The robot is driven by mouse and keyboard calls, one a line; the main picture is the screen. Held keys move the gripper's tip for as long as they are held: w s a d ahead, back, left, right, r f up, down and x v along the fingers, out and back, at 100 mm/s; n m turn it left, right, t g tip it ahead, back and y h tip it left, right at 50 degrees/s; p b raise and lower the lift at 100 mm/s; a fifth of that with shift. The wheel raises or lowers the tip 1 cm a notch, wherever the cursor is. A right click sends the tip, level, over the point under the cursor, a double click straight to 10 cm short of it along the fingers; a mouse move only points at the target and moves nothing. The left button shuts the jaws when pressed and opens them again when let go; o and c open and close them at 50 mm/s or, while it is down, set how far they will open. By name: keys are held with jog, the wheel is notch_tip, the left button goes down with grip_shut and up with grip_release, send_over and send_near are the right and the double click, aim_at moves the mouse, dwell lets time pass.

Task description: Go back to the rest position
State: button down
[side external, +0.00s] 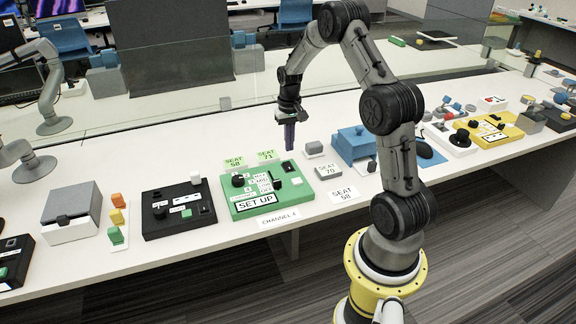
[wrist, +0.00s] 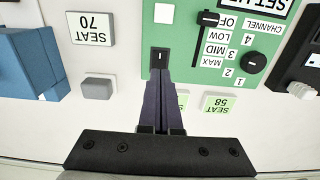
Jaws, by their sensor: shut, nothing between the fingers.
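My gripper (side external: 290,136) points down above the bench, just behind the right part of the green SET UP box (side external: 240,206). In the wrist view my gripper (wrist: 160,130) has its two dark fingers together, with nothing between them. The green box (wrist: 183,60) shows there with a small black rocker switch, a slider with OFF, LOW, MID and MAX marks, and a round CHANNEL knob (wrist: 255,63). The slider handle stands near the OFF mark. The fingertips appear close to the rocker switch (wrist: 160,58); I cannot tell whether they touch it.
A SEAT 70 block (side external: 328,171), a grey block (side external: 314,148) and a blue box (side external: 354,145) stand right of the green box. A black box (side external: 180,212) stands to its left. A glass panel (side external: 180,105) runs behind. The air above the bench looks free.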

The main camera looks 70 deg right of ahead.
jog(key=w+a+r+n+t+h, duration=0.1)
jog(key=w+a+r, duration=0.25)
jog(key=r, duration=0.35)
jog(key=w+a+r+n+t, duration=0.1)
jog(key=w+a+r, duration=0.1)
jog(key=a+r, duration=0.35)
jog(key=s+a+r+n+t, duration=0.25)
jog(key=s+a+r, duration=0.25)
jog(key=a+r, duration=0.5)
jog(key=s+a+r+n+t, duration=0.2)
jog(key=s+a+r+n, duration=0.15)
jog(key=s+a, duration=0.7)
jog(key=s+f+n+y, duration=0.1)
jog(key=s+f, duration=0.3)
jog(key=s, duration=0.5)
jog(key=shift+a+f+g, duration=0.2)
jog(key=shift+f+g, duration=0.2)
jog(key=shift+g, duration=0.05)
